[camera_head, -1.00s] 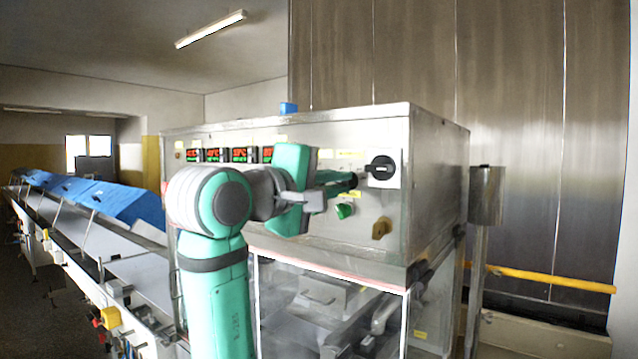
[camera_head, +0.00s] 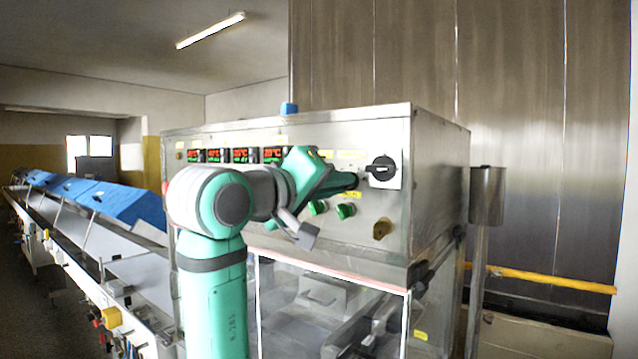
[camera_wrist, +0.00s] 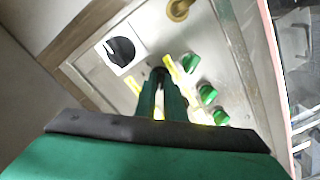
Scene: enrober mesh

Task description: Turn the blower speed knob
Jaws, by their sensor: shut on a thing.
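The steel control panel (camera_head: 385,205) faces me. My gripper (camera_head: 350,181) reaches its right part, and the fingertips are at the panel, left of the black rotary switch (camera_head: 382,168). In the wrist view my gripper (camera_wrist: 160,88) is shut on a small dark knob (camera_wrist: 158,73), which shows just past the fingertips beside a yellow label. The fingers hide most of this knob, so its pointer and setting cannot be read. In the head view the knob is hidden behind the gripper.
Green knobs (camera_head: 345,211) sit just below my gripper, several in the wrist view (camera_wrist: 207,94). A brass-coloured fitting (camera_head: 382,229) is lower right. Red displays (camera_head: 243,155) are to the left. A clear-panelled enclosure (camera_head: 330,300) lies below, and a conveyor (camera_head: 125,270) runs left.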

